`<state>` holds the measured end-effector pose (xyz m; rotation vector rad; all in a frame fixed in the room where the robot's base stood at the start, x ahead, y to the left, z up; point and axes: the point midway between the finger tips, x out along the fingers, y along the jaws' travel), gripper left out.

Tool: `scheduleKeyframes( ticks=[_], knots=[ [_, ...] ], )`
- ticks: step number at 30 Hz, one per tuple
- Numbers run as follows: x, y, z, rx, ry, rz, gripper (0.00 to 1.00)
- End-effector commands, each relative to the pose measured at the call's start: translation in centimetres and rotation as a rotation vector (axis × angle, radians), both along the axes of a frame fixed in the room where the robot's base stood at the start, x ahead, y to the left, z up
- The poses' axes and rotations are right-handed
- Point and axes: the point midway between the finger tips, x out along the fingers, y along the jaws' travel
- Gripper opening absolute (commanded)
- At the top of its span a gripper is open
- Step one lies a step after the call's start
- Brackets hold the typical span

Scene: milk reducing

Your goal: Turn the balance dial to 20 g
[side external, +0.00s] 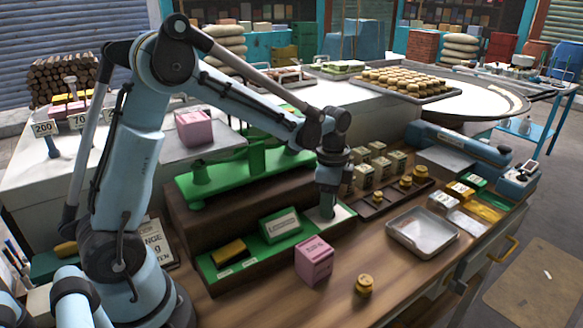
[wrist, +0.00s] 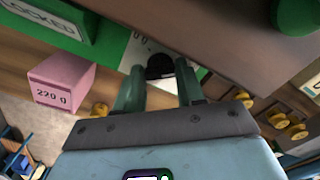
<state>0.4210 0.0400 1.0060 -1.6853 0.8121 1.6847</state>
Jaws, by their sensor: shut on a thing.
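The green balance (side external: 250,172) stands on a brown base, with a green front ledge below it. My gripper (side external: 327,212) points down at the white dial plate at the right end of that ledge and hides the dial in the side external view. In the wrist view the black balance dial (wrist: 158,72) sits between the two fingers of my gripper (wrist: 160,66), which is shut on it. The white dial plate (wrist: 140,48) carries partly hidden markings, so the setting cannot be read. A green block (side external: 281,225) on the ledge reads "LOCKED" in the wrist view (wrist: 45,22).
A pink box (side external: 314,260) marked 220 g and a brass weight (side external: 364,286) stand in front of the ledge. A metal tray (side external: 422,231) lies to the right. Brass weights on a dark rack (side external: 390,197) and several small boxes stand close behind my gripper.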

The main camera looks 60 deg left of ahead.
Motion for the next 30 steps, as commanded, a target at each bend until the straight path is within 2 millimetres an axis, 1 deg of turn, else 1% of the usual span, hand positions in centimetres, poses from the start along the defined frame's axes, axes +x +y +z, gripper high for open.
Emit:
scheduleKeyframes(
  ticks=[3,10,26,27,29,30],
  knots=[
    [-0.02,0.02,0.03,0.0,0.001,-0.063,0.08],
    [-0.01,0.03,0.03,0.0,0.001,-0.14,0.08],
    [0.0,0.02,0.03,0.0,0.001,-0.167,0.08],
    [0.0,0.03,0.03,0.0,0.001,-0.167,0.4],
    [0.0,0.02,0.02,0.0,0.001,-0.166,0.49],
    [0.0,0.02,0.02,0.0,0.001,-0.166,0.55]
  ],
)
